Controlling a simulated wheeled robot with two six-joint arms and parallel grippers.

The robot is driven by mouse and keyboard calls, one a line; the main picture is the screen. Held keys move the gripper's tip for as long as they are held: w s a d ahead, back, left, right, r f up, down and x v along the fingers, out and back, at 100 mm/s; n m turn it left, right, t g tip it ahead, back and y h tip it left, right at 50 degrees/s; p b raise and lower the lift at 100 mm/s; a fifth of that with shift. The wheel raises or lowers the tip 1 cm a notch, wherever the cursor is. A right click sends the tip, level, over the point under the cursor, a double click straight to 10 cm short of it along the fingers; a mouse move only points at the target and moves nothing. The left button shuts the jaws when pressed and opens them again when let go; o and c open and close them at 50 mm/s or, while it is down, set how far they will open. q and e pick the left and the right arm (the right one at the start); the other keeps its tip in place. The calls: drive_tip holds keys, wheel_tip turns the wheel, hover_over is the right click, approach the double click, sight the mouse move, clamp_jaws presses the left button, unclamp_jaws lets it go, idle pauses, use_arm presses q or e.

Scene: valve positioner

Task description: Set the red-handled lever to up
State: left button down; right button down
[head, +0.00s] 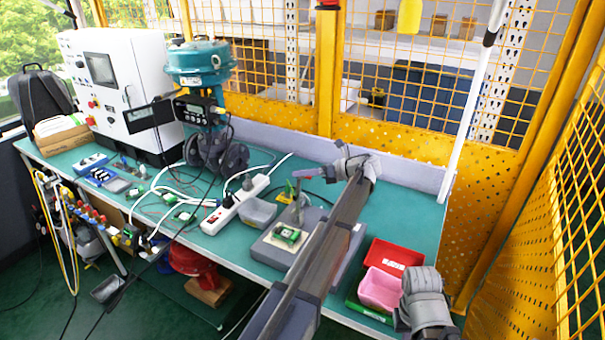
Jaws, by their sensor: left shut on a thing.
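A lever with a pinkish-red handle (306,172) stands at the fixture on the bench in the head view, small and partly hidden by my left arm. The handle lies close to level, running left from my gripper. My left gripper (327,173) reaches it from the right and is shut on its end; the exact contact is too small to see. The fixture has a grey base (268,250) with a green circuit board (287,234) on it. My left arm covers the fixture's right side. Grey joints of my right arm show at the lower right, but its fingers do not show.
A pink bin (380,290) and a red bin (396,254) stand right of the fixture. A teal valve actuator (200,62) stands farther left. Yellow mesh fencing (420,140) closes the back and right.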

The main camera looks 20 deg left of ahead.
use_arm(q)
drive_tip(key=shift+s+d+f+h, duration=0.2)
drive_tip(key=shift+d+f+h, duration=0.15)
drive_tip(key=shift+f, duration=0.35)
drive_tip(key=c, duration=0.8)
unclamp_jaws()
drive_tip(key=shift+c, duration=0.2)
drive_tip(key=shift+w, duration=0.1)
drive_tip(key=shift+p+v, duration=0.55)
drive_tip(key=shift+v, duration=0.2)
drive_tip(key=p+v, duration=0.2)
drive_tip(key=v, duration=0.4)
drive_tip(key=shift+r, duration=0.35)
drive_tip(key=shift+a, duration=0.15)
